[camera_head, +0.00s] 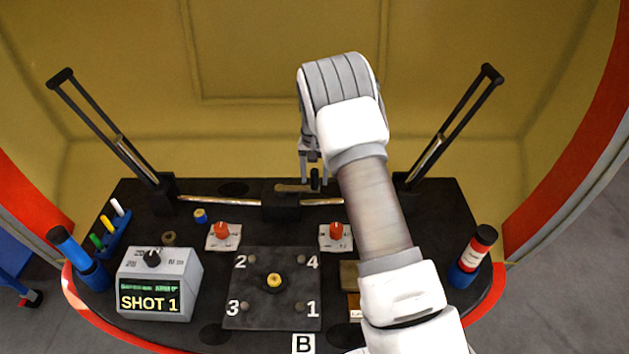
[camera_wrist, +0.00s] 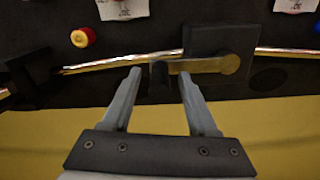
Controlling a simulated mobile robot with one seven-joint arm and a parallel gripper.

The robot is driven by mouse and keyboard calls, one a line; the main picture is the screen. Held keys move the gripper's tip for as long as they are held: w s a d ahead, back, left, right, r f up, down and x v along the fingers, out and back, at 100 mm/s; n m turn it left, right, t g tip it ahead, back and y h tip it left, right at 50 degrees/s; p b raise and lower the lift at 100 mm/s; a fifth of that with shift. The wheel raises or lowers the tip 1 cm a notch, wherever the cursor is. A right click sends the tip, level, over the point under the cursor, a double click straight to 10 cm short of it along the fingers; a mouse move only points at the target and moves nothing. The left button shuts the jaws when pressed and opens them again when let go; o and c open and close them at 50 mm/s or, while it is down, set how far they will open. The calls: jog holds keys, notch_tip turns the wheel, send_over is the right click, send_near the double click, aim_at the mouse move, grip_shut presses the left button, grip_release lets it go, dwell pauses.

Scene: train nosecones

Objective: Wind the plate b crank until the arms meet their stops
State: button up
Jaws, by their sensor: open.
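The crank (camera_head: 293,188) is a short brass bar on a black gearbox block (camera_head: 282,207) at the back middle of the black plate, with a dark upright knob (camera_head: 315,180) at its right end. In the wrist view, the brass bar (camera_wrist: 205,65) leads to the dark knob (camera_wrist: 159,76), which appears between the fingertips of my open gripper (camera_wrist: 160,88). Contact cannot be told. In the head view my gripper (camera_head: 312,168) is over the knob. The left arm (camera_head: 105,130) and right arm (camera_head: 450,130) lean outward and up. Their stops cannot be made out.
Brass shafts run from the block to both arm brackets. A yellow wall (camera_head: 240,60) stands behind.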

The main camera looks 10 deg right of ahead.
jog(key=shift+f, duration=0.7)
grip_shut()
dwell(1.0)
